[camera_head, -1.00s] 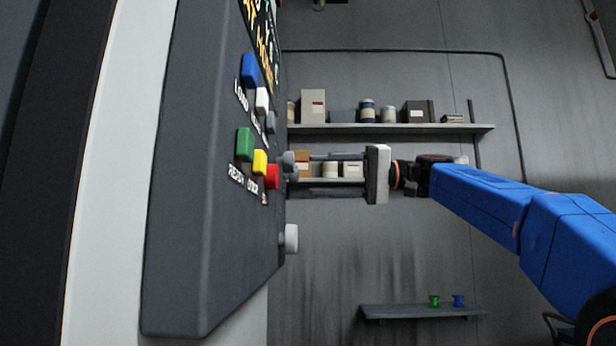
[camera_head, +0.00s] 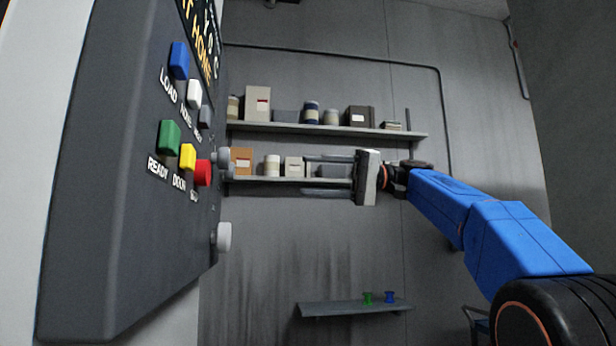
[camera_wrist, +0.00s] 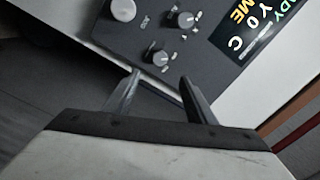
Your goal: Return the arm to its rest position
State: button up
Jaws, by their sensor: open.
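My gripper (camera_head: 307,174) is at the end of my blue arm, which reaches in from the right. Its two fingers point left, apart, with nothing between them. The dark control panel (camera_head: 110,190) fills the left side, with a gap between it and the fingertips. In the wrist view my gripper (camera_wrist: 160,78) shows both fingers spread, below the panel's knobs. A round knob (camera_wrist: 122,10) and two smaller knobs show there, beside a lit display (camera_wrist: 250,25).
The panel carries a blue button (camera_head: 179,60), a green button (camera_head: 169,137), a red button (camera_head: 203,173) and protruding knobs. Behind, a wall shelf (camera_head: 330,129) holds boxes and jars.

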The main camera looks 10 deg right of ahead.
jog(key=shift+f, duration=0.1)
dwell(0.4)
jog(key=s+a+f+m+t+h, duration=0.1)
jog(key=s+f+m+t+h, duration=0.25)
jog(key=f, duration=1.15)
jog(key=s+f+m+t+h, duration=0.1)
jog(key=s+f+m+h, duration=0.35)
jog(key=f, duration=1.05)
jog(key=s+d+f+n+h, duration=0.1)
jog(key=s+d+f+h, duration=0.2)
jog(key=s+f, duration=0.4)
jog(key=s+d+f+n+h, duration=0.1)
jog(key=s+d+f+h, duration=0.2)
jog(key=f, duration=1.2)
jog(key=s+d+f+n+h, duration=0.1)
jog(key=s+d+f+h, duration=0.3)
jog(key=s+d+f, duration=0.3)
jog(key=s+f, duration=0.4)
jog(key=f, duration=0.1)
jog(key=shift+s+d, duration=0.2)
jog(key=shift+d, duration=0.05)
